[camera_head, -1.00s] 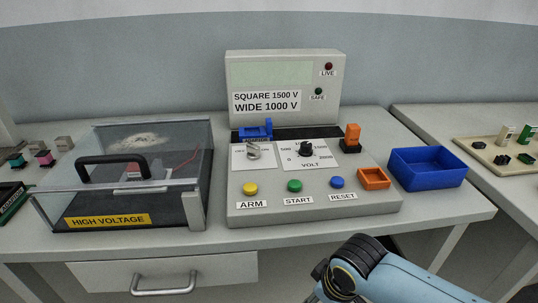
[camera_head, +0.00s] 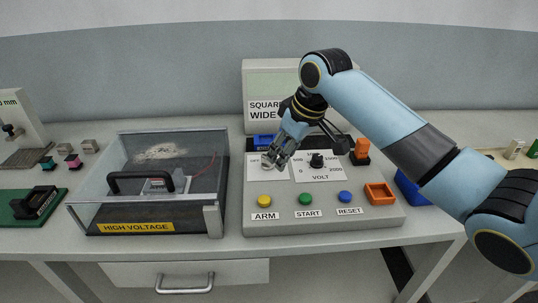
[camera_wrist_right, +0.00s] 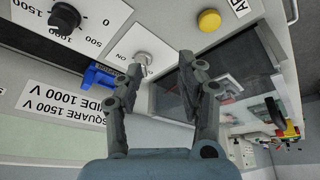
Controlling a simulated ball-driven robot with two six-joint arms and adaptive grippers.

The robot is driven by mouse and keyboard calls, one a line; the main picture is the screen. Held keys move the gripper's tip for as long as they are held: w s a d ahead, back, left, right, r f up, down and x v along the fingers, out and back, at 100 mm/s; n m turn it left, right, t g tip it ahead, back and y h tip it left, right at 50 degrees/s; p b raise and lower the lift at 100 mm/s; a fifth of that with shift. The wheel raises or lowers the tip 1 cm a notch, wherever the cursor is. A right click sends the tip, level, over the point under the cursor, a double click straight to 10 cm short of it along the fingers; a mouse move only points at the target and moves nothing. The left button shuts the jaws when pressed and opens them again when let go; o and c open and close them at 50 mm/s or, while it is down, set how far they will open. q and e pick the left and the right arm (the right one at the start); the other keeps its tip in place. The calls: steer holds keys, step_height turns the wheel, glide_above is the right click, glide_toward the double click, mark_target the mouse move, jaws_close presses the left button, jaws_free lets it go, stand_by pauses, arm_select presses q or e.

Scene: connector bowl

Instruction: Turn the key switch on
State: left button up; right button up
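The key switch (camera_wrist_right: 142,59) is a small silver knob on a white plate with an ON label on the grey console. In the wrist view it shows just beyond the tips, close to the left-hand finger. In the head view my gripper covers most of it. My right gripper (camera_head: 272,160) reaches down over the switch plate. Its two fingers stand apart in the wrist view (camera_wrist_right: 167,70), with nothing held between them. I cannot tell if a finger touches the switch. My left gripper is not in view.
The console (camera_head: 325,223) carries a black VOLT knob (camera_head: 317,160), yellow ARM (camera_head: 265,201), green START (camera_head: 306,199) and blue RESET (camera_head: 345,197) buttons. A blue connector (camera_wrist_right: 100,77) sits close by the switch. A clear HIGH VOLTAGE box (camera_head: 150,190) stands left.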

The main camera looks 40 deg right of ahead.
glide_toward(267, 161)
steer(key=r, duration=0.1)
steer(key=d, duration=0.1)
steer(key=x, duration=1)
steer(key=shift+w+a, duration=0.1)
jaws_close()
